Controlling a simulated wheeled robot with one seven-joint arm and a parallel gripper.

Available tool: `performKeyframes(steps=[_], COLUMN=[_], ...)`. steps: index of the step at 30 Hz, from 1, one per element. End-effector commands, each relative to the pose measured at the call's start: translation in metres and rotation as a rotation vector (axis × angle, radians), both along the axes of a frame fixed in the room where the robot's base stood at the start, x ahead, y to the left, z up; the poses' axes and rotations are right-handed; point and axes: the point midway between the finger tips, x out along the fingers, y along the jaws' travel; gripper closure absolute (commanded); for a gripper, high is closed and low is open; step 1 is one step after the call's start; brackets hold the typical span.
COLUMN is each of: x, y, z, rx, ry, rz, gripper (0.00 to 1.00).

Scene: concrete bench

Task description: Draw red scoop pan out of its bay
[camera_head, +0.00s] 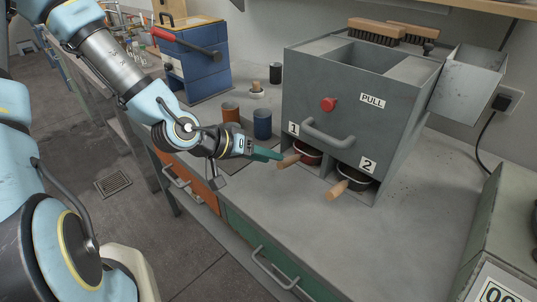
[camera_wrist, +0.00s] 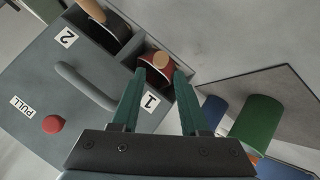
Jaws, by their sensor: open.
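The red scoop pan (camera_head: 309,154) sits in bay 1 of the grey cabinet (camera_head: 320,98), with its wooden handle (camera_head: 289,161) sticking out of the front. The wrist view also shows the red pan (camera_wrist: 147,72) and the end of its handle (camera_wrist: 162,60). My gripper (camera_head: 277,155) is open, its green fingers pointing at bay 1. In the wrist view the open fingertips (camera_wrist: 159,72) appear on either side of the handle end. I cannot tell whether they touch it. Most of the pan is hidden inside the bay.
A dark pan (camera_head: 357,181) with a wooden handle sits in bay 2. Above are a grey pull handle (camera_head: 328,134) and a red knob (camera_head: 328,104).

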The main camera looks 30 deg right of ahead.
Motion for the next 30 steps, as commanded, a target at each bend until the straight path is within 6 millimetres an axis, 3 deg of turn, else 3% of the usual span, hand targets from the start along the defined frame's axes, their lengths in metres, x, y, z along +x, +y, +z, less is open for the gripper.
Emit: performKeyframes(steps=[11, 21, 30], x=[0.0, -0.004, -0.004], y=[-0.013, -0.059, -0.084], z=[-0.015, -0.043, -0.062], rx=[0.001, 0.002, 0.002], ry=[-0.003, 0.003, 0.0], rz=[0.0, -0.003, 0.0], gripper=[0.55, 0.55, 0.55])
